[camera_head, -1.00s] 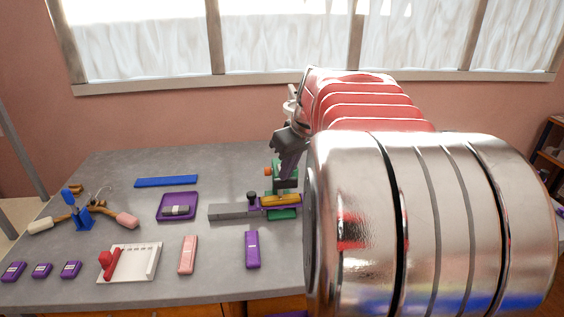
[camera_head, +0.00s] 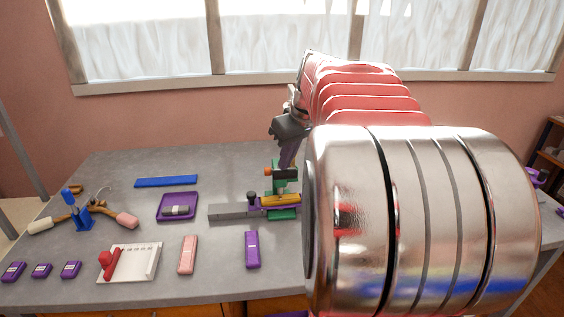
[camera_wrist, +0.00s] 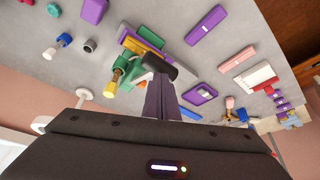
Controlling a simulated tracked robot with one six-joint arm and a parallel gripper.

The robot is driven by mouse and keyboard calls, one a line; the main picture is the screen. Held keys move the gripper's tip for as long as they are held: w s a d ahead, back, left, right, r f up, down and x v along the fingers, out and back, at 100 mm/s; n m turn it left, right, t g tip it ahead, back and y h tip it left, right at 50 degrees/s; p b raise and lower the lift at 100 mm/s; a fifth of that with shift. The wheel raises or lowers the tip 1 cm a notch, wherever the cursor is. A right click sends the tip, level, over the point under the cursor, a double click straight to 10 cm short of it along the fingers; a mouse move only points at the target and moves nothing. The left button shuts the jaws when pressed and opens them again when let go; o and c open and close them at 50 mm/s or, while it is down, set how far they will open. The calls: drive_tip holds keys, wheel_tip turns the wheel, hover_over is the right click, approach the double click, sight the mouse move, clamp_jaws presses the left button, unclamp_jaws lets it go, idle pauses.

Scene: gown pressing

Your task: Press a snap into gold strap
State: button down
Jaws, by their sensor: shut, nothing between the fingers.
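The gold strap (camera_head: 282,200) lies level in a purple holder on a green press (camera_head: 279,185) at the table's right. The press has an orange knob (camera_head: 268,171). In the wrist view the strap (camera_wrist: 137,44) shows beside the green press (camera_wrist: 128,72), and a black cylindrical piece (camera_wrist: 160,66) sits near my fingertips. My gripper (camera_head: 286,162) is shut and empty, pointing down over the back of the press. Its purple fingers also show in the wrist view (camera_wrist: 161,88). I cannot tell whether they touch the press. My arm hides the area right of it. I cannot make out a snap.
A grey bar (camera_head: 230,212) extends left of the press. A purple tray (camera_head: 165,212) holds a grey part. Pink (camera_head: 187,255) and purple (camera_head: 252,250) blocks, a white rack (camera_head: 140,265) and a blue stand (camera_head: 80,215) are on the table. Bare table lies between them.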

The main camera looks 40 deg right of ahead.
drive_tip(key=shift+w, duration=0.1)
drive_tip(key=shift+w+d+r, duration=0.25)
drive_tip(key=shift+w+r, duration=0.05)
drive_tip(key=shift+r, duration=0.25)
drive_tip(key=shift+w+d+r, duration=0.2)
drive_tip(key=shift+w+r, duration=0.1)
drive_tip(key=shift+r, duration=0.2)
drive_tip(key=shift+r, duration=0.5)
wheel_tip(320, 180, up, 6)
drive_tip(key=shift+f, duration=0.1)
idle(0.6)
drive_tip(key=shift+s, duration=0.15)
idle(0.5)
